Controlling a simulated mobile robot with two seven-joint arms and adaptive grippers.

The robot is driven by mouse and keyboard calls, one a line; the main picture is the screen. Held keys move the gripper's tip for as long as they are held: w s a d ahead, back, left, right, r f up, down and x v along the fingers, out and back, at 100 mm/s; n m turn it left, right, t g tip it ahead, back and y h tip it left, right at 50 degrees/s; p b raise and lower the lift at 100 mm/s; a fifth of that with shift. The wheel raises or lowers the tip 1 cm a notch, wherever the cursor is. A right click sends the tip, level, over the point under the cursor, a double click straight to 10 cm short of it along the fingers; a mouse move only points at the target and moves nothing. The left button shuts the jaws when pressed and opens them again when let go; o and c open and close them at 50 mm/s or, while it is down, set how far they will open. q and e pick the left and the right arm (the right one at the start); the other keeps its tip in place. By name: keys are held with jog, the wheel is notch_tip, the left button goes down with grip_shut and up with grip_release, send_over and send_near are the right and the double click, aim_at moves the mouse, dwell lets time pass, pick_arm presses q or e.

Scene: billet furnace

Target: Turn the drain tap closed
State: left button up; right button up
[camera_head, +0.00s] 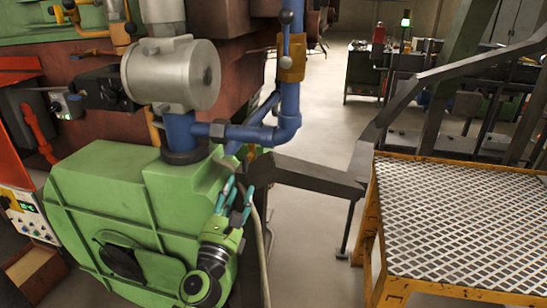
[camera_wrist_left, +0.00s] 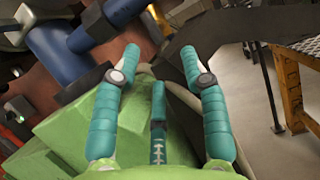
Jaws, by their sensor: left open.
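A tap with an orange body (camera_head: 291,63) sits on the upright blue pipe in the head view. Its lever (camera_head: 286,38) stands upright along the pipe and ends in a dark ball; I take this to be the drain tap. My left gripper (camera_head: 237,188) is low in front of the green housing, well below the tap and apart from it. Its teal fingers are spread and empty, as the left wrist view also shows (camera_wrist_left: 158,68). I cannot make out the tap in the wrist view. My right gripper is not in view.
The blue pipe (camera_head: 289,106) bends left to a grey cylinder (camera_head: 172,75) above the green housing (camera_head: 105,200). A dark beam (camera_head: 310,174) runs right of my gripper to a yellow-framed grating platform (camera_head: 465,215). Open floor (camera_head: 312,225) lies between housing and platform.

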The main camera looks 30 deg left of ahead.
aim_at(242, 164)
pick_arm(q)
jog(key=shift+n+t, duration=0.3)
jog(key=shift+n, duration=0.1)
jog(key=w+r+p, duration=0.1)
jog(key=w+r, duration=0.1)
jog(key=w+a+r+p, duration=0.1)
jog(key=w+r, duration=0.1)
jog(key=w, duration=0.1)
jog(key=shift+w+a+r, duration=0.15)
jog(key=shift+a+r, duration=0.05)
jog(key=shift+r, duration=0.1)
jog(key=shift+w, duration=0.2)
grip_shut()
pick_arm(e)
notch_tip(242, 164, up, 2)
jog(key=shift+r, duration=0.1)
